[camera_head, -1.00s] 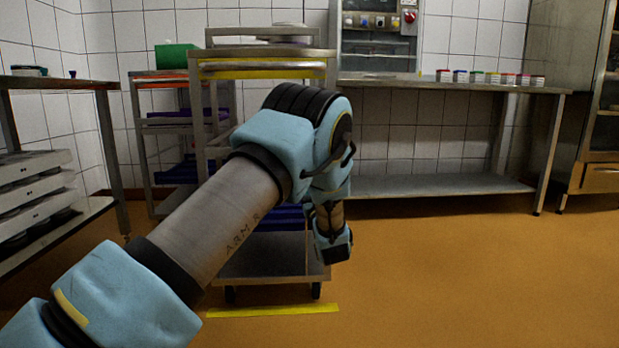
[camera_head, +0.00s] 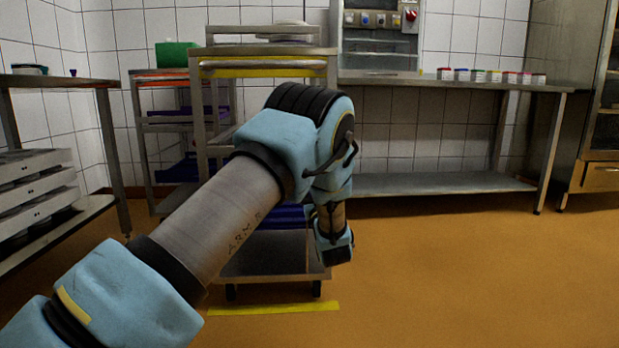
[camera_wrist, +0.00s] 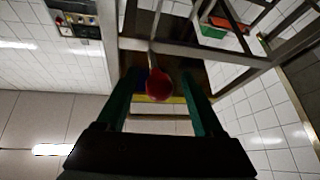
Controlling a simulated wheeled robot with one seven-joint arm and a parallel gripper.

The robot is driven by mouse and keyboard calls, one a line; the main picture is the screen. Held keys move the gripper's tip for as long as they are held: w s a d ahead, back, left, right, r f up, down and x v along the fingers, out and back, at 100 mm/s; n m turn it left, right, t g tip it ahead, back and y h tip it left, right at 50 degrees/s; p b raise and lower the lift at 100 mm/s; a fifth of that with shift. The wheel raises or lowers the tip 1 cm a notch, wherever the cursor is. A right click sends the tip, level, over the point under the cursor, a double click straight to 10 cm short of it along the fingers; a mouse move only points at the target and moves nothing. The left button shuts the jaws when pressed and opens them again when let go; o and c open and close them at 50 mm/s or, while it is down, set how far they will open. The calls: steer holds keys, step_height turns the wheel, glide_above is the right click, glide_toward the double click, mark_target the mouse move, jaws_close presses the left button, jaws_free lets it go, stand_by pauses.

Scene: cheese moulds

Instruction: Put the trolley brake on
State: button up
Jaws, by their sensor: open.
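The steel trolley (camera_head: 262,53) stands ahead with its lower shelf (camera_head: 262,266) and black wheels near the floor; my arm covers much of its middle. My gripper (camera_wrist: 163,78) shows in the wrist view as two green fingers, spread apart. A red round knob (camera_wrist: 159,87) on a thin grey stem (camera_wrist: 152,60) lies between the fingers in that view, with a gap on each side. I cannot tell how far it is from the fingers in depth. In the head view the fingers and the knob are hidden.
A yellow strip (camera_head: 273,309) lies on the floor before the trolley. A second trolley with a green box (camera_head: 176,55) is behind at left. A steel table (camera_head: 455,84) with small jars is at right. A rack with white trays (camera_head: 35,190) is at left. The right floor is clear.

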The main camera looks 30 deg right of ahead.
steer(key=p+v, duration=0.2)
steer(key=v, duration=0.8)
steer(key=shift+p, duration=0.4)
steer(key=shift+f, duration=0.1)
steer(key=w+a+r+g+y+p, duration=0.1)
steer(key=w+a+r+g+p, duration=0.3)
steer(key=w+a, duration=0.55)
steer(key=w+a+g+y, duration=0.1)
steer(key=w+a+g, duration=0.4)
steer(key=a, duration=0.5)
steer(key=s+a+r+g+y+p, duration=0.1)
steer(key=s+a+g+y+p, duration=0.15)
steer(key=s+a+g, duration=0.75)
steer(key=s+a+r+g+y+p, duration=0.1)
steer(key=s+a+r+g+p, duration=0.15)
steer(key=s+a, duration=1.45)
step_height(320, 180, up, 37)
steer(key=w+p, duration=0.2)
steer(key=p, duration=3.6)
